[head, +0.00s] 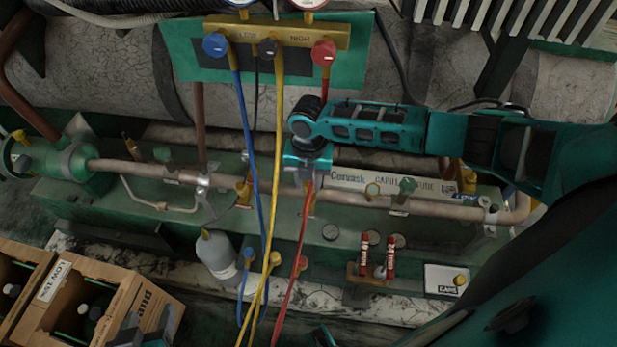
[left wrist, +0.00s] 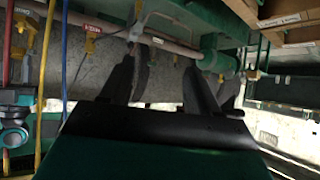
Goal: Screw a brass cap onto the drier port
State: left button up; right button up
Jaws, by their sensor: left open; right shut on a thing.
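The drier, a green cylinder (head: 78,165), lies at the left end of the copper pipe in the head view. It also seems to show in the left wrist view (left wrist: 222,58), with brass fittings around it; I cannot tell which is its port. A brass cap (head: 460,280) sits at the white box marked CAPS (head: 440,277). My left gripper (head: 145,328) is low at the left beside the crate. In the left wrist view its dark fingers (left wrist: 162,82) are apart and empty. My right gripper (head: 308,170) is shut above the pipe; what it holds is hidden, with the red hose right below it.
Blue, yellow and red hoses (head: 278,110) hang from the brass manifold (head: 280,33) across the middle. A grey bottle (head: 215,255) and a holder with two red tubes (head: 377,258) stand at the front.

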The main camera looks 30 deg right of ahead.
jog(key=shift+f+b, duration=0.4)
jog(key=shift+f, duration=0.4)
jog(key=shift+f+b, duration=0.35)
jog(key=shift+b, duration=0.05)
jog(key=shift+f+b, duration=0.35)
jog(key=shift+b, duration=0.05)
pick_arm(q)
jog(key=shift+w+d+r+h, duration=0.2)
jog(key=shift+w+d+h, duration=0.2)
jog(key=shift+w+d, duration=0.55)
jog(key=shift+r+p, duration=0.15)
jog(key=shift+p, duration=0.2)
pick_arm(e)
jog(key=shift+r, duration=0.1)
pick_arm(q)
jog(key=shift+s+a, duration=0.1)
jog(key=shift+s+a+f, duration=0.15)
jog(key=shift+s+f, duration=0.1)
jog(key=shift+f, duration=0.1)
jog(key=shift+w+r+p, duration=0.15)
jog(key=shift+r+p, duration=0.3)
jog(key=shift+r, duration=0.25)
